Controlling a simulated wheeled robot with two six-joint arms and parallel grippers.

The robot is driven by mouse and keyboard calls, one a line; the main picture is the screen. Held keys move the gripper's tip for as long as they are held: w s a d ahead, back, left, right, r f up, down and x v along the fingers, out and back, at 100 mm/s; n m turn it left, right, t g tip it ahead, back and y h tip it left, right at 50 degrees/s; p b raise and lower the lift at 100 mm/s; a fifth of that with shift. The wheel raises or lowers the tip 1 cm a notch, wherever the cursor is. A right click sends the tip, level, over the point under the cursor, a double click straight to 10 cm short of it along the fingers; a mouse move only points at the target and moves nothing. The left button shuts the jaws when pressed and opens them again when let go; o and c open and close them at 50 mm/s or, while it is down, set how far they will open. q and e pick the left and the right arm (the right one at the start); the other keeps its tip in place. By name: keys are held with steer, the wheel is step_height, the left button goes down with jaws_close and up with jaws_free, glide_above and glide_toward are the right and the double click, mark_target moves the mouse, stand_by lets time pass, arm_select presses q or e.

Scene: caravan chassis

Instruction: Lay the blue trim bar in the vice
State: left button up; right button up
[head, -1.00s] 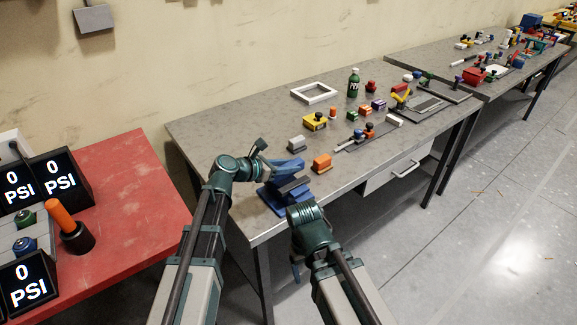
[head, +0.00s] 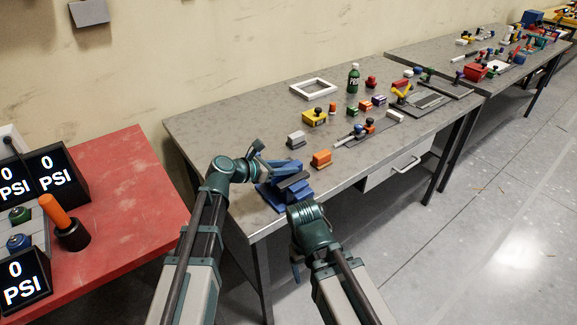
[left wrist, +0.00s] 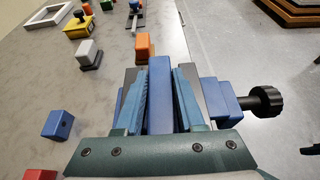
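The blue trim bar (left wrist: 160,95) is between the two fingers of my left gripper (left wrist: 161,98), which look closed against its sides. In the head view my left gripper (head: 270,163) is over the blue vice (head: 272,197) at the near end of the workbench. In the left wrist view the vice (left wrist: 217,98) has grey jaws on both sides of the fingers and a black knob at right. The bar lines up between the jaws; whether it touches the vice floor is hidden. My right gripper (head: 296,270) hangs low in front of the bench, its fingers unclear.
An orange block (head: 321,158) and a grey block (head: 296,139) stand just beyond the vice. A small blue block (left wrist: 57,124) lies left of it in the left wrist view. More parts cover the grey bench (head: 225,120) further back. A red table (head: 130,190) stands at left.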

arm_select(q)
steer(key=p+v, duration=0.4)
steer(key=v, duration=0.9)
steer(key=shift+s+a, duration=0.15)
arm_select(e)
step_height(320, 180, up, 5)
steer(key=shift+s+a, duration=0.15)
arm_select(q)
steer(key=shift+f, duration=0.1)
